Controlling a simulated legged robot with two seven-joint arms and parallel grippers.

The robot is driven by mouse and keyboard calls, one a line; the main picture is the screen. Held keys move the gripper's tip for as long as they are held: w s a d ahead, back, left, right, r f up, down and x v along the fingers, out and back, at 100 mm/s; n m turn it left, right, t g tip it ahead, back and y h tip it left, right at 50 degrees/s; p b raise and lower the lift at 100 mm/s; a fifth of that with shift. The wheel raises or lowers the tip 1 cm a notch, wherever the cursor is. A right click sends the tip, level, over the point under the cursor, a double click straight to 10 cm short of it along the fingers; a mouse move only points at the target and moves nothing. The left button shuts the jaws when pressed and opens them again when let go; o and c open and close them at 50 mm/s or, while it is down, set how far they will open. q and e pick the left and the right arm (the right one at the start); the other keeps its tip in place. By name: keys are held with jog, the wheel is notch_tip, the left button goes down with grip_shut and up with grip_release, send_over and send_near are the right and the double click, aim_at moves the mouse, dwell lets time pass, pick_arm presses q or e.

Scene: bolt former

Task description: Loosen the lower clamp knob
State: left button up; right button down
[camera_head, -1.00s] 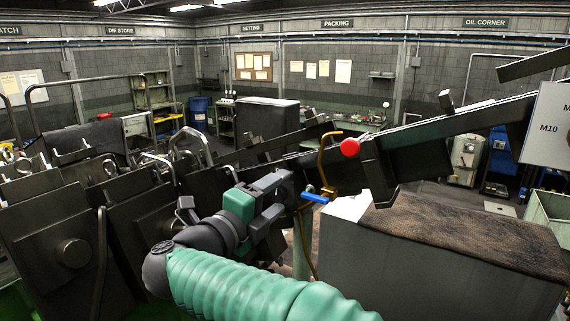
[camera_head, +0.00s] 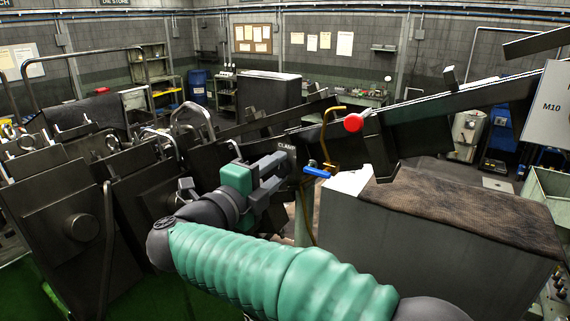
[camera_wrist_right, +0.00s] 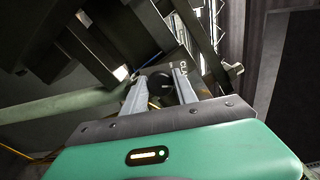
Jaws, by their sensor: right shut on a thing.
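The CLAMP label (camera_head: 287,147) shows on the dark machine just above my right gripper (camera_head: 288,171) in the head view. In the wrist view, the two grey fingers of the right gripper (camera_wrist_right: 160,86) are on either side of a dark round knob (camera_wrist_right: 160,89) and shut on it. In the head view the fingers hide the knob, and its turn angle cannot be told. Part of the label also shows past the fingers in the wrist view (camera_wrist_right: 183,68). My left gripper is in neither view.
A brass pipe (camera_head: 326,145) with a blue lever (camera_head: 317,172) stands just right of the gripper. A red ball knob (camera_head: 353,122) sits on the sloping dark rail (camera_head: 430,112). A box with a brown mat (camera_head: 460,205) stands at the right. Dark machine housings (camera_head: 75,215) fill the left.

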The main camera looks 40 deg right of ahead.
jog(key=shift+f, duration=0.25)
jog(key=shift+f+m+b, duration=0.2)
jog(key=shift+m+b, duration=0.3)
jog(key=shift+b, duration=0.5)
jog(key=m+b, duration=0.1)
jog(key=b, duration=0.2)
jog(key=shift+f+m, duration=0.1)
jog(key=shift+m, duration=0.3)
jog(key=shift+m+b, duration=0.5)
jog(key=shift+b, duration=0.3)
jog(key=m+b, duration=0.2)
jog(key=b, duration=0.2)
jog(key=shift+m, duration=0.4)
jog(key=shift+m+b, duration=0.5)
jog(key=shift+b, duration=0.2)
jog(key=shift+r, duration=0.2)
jog(key=c, duration=1.2)
grip_release()
jog(key=o, duration=0.4)
jog(key=shift+d+r, duration=0.1)
jog(key=shift+r, duration=0.05)
jog(key=shift+c, duration=0.2)
